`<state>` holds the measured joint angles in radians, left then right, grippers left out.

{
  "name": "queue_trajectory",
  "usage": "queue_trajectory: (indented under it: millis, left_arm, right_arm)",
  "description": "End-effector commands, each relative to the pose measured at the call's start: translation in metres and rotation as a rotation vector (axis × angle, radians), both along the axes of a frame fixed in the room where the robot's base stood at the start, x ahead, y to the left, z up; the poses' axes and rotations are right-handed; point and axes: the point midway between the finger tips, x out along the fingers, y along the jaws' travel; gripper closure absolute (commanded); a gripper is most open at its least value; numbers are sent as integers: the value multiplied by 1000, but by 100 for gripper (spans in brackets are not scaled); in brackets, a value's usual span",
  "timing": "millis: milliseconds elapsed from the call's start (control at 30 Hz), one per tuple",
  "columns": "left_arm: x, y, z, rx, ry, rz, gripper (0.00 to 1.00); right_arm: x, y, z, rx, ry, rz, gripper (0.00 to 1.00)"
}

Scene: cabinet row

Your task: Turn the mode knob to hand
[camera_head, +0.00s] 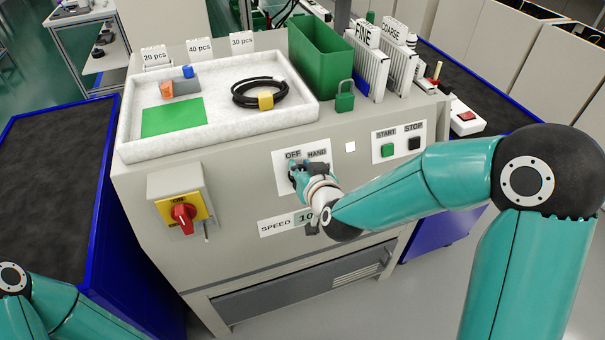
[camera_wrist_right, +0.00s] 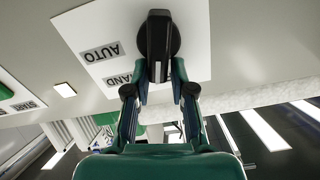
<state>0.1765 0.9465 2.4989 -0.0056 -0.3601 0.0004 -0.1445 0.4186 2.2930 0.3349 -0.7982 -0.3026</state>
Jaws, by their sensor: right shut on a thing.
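The mode knob (camera_wrist_right: 160,40) is a black round knob with a raised bar handle on a white plate (camera_wrist_right: 92,35). In the right wrist view, my right gripper (camera_wrist_right: 161,75) is shut on the lower end of the bar, with a finger on each side. The bar runs straight up and down there, beside the partly covered HAND label; AUTO is farther left. In the head view, my right gripper (camera_head: 300,178) covers most of the knob, just below the OFF (camera_head: 293,155) and HAND (camera_head: 317,153) labels. My left gripper is out of view.
A red-and-yellow switch (camera_head: 183,215) is at the panel's left. START and STOP buttons (camera_head: 401,147) are to the right, near my right arm. A white tray (camera_head: 130,140) and green bin (camera_head: 320,60) stand on top.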

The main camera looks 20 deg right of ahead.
Motion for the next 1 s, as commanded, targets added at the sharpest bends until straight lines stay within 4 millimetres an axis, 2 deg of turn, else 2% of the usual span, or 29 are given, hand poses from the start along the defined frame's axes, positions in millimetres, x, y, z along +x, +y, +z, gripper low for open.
queue_trajectory:
  millis: [33, 400, 700, 1000]
  left_arm:
    - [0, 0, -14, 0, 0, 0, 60]
    - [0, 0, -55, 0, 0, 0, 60]
    - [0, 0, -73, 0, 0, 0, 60]
    - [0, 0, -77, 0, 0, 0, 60]
  right_arm:
    - [-5, 0, -19, 35, 33, -9, 100]
    - [-6, -4, -21, 321, 41, -122, 100]
    - [-6, -6, -20, 474, 47, -183, 100]
    - [-7, -5, -19, 523, 50, -199, 100]
